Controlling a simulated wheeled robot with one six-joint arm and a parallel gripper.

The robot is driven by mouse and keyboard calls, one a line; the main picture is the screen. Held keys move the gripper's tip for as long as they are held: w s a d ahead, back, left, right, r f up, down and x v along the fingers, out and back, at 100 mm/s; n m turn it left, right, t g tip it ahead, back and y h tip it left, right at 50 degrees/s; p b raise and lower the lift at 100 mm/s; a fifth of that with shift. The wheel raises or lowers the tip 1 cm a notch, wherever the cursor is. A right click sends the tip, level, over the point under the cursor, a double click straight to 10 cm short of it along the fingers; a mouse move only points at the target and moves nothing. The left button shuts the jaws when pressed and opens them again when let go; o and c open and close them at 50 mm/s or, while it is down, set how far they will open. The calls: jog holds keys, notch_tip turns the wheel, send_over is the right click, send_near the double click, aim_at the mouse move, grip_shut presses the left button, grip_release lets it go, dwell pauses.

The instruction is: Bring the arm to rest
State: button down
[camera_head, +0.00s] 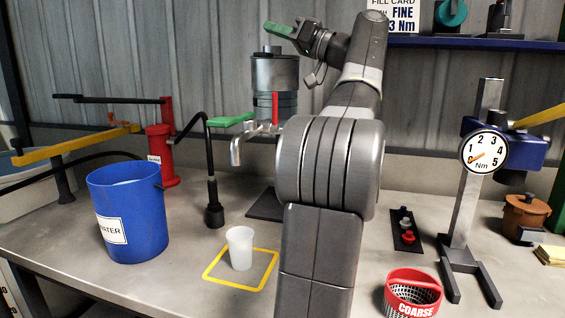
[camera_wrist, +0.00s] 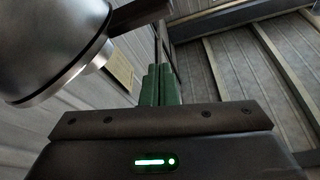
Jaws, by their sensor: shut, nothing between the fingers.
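My gripper (camera_head: 279,29) is raised high in the head view, in front of the corrugated wall, and its green fingers point up and to the left. In the wrist view the green fingers (camera_wrist: 160,85) are together, shut with nothing between them. My arm rises through the middle of the head view and bends left at the top. The grey metal disperser column (camera_head: 274,72), with a red strip and a spout, stands behind my arm and just below the gripper. My arm hides part of the bench behind it.
A blue bucket (camera_head: 127,212) stands left. A white cup (camera_head: 240,247) stands inside a yellow square outline (camera_head: 222,283). A dial gauge (camera_head: 484,151) on a stand, a red COARSE basket (camera_head: 412,293) and a brown pot (camera_head: 525,213) are right. A blue shelf (camera_head: 450,43) is upper right.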

jog(key=w+d+r+m+t+h+p, duration=0.2)
jog(key=w+r+m+p, duration=0.8)
jog(key=p, duration=1.6)
jog(key=w+d+m+h, duration=0.1)
jog(key=w+m+h, duration=0.1)
jog(key=m, duration=0.3)
jog(key=shift+w+d+r+t+h, duration=0.2)
jog(key=shift+w+d+t+h, duration=0.1)
jog(key=shift+w+d+h, duration=0.1)
jog(key=shift+s, duration=0.1)
